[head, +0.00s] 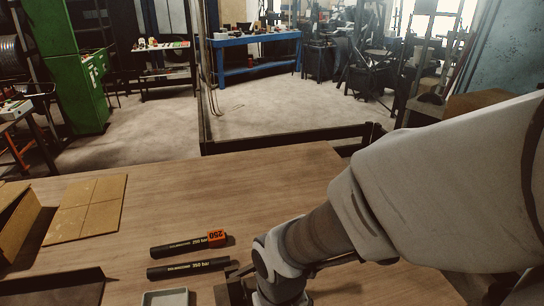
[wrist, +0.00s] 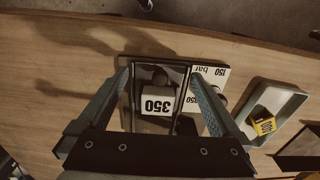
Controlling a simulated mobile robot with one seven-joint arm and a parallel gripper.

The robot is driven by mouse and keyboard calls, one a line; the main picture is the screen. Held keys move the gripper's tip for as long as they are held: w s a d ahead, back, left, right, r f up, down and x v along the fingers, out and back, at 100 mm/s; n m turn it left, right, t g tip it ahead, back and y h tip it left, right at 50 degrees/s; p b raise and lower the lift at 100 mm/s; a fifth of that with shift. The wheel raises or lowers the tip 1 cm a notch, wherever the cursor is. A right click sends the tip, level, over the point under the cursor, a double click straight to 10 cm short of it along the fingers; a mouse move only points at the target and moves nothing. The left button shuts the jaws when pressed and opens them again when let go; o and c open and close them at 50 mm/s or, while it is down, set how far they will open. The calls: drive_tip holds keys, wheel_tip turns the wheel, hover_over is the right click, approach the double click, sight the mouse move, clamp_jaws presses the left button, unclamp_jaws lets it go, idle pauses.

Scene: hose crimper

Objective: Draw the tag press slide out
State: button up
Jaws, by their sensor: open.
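The tag press (wrist: 137,110) shows in the wrist view as a dark frame. A white block marked 350 (wrist: 155,104) sits within it, with a dark knob-like part (wrist: 160,78) above the number. I cannot tell which part is the slide. My gripper (wrist: 160,74) is open, with one finger on each side of the dark frame. Whether the fingers touch it I cannot tell. In the head view my arm and the bottom edge hide most of the press area.
A grey tray (wrist: 298,98) with a yellow tag marked 100 (wrist: 264,123) lies to the right in the wrist view. In the head view, two black hoses (head: 185,247) lie on the wooden table (head: 240,185), an orange 250 tag (head: 217,237) on one. Cardboard (head: 88,207) lies left.

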wheel_tip(320, 180, up, 9)
drive_tip(key=p, duration=0.7)
drive_tip(key=shift+p, duration=0.4)
drive_tip(key=d+r+m+t, duration=0.1)
drive_tip(key=d+r+t, duration=0.1)
drive_tip(key=d+r, duration=0.4)
drive_tip(key=w+d+r+m+t, duration=0.1)
drive_tip(key=d+r+m+t, duration=0.1)
drive_tip(key=d+r, duration=0.5)
wheel_tip(320, 180, up, 5)
drive_tip(key=shift+d+m+t, duration=0.25)
drive_tip(key=shift+m+t, duration=0.05)
drive_tip(key=shift+t, duration=0.5)
